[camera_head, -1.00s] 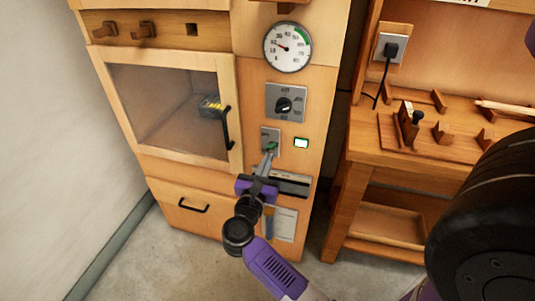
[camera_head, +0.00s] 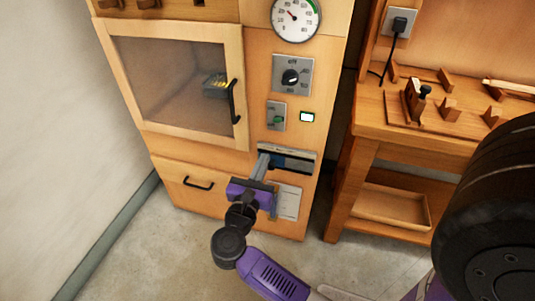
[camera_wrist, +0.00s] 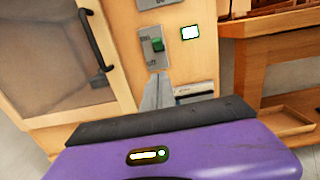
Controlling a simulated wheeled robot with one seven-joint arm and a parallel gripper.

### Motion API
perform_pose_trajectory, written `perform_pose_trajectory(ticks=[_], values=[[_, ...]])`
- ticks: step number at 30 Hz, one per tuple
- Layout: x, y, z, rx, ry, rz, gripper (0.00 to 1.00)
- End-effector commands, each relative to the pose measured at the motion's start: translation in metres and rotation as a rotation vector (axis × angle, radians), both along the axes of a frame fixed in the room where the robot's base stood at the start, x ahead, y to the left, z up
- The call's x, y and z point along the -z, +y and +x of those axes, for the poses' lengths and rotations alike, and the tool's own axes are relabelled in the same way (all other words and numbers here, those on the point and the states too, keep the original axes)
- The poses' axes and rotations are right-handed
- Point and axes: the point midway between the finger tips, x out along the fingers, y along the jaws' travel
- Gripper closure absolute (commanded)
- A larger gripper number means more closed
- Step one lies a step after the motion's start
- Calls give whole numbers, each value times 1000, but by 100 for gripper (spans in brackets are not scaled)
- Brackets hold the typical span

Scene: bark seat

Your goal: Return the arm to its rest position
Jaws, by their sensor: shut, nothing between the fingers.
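My gripper (camera_head: 263,166) is shut and empty, its fingers in front of the cabinet's front below the switch panel. In the wrist view its grey fingers (camera_wrist: 158,92) point up toward the switch. The green switch (camera_head: 278,119) sits on a small grey plate, apart from the fingertips; it also shows in the wrist view (camera_wrist: 157,45). A small lit display (camera_head: 307,117) glows beside the switch. My purple arm stretches up from the bottom of the head view.
The wooden cabinet (camera_head: 165,152) has a glazed door with a black handle (camera_head: 234,101), a dial knob (camera_head: 291,77) and a round gauge (camera_head: 295,17). A dark slot panel (camera_head: 287,158) lies right by the fingers. A workbench (camera_head: 365,126) stands at right. Bare floor (camera_head: 140,245) lies at lower left.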

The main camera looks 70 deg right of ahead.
Motion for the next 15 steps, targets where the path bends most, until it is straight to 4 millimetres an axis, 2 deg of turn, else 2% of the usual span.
perform_pose_trajectory(ticks=[6,15], values=[[-4,16,-2,1,0,0,100],[-4,17,-2,1,0,0,100]])
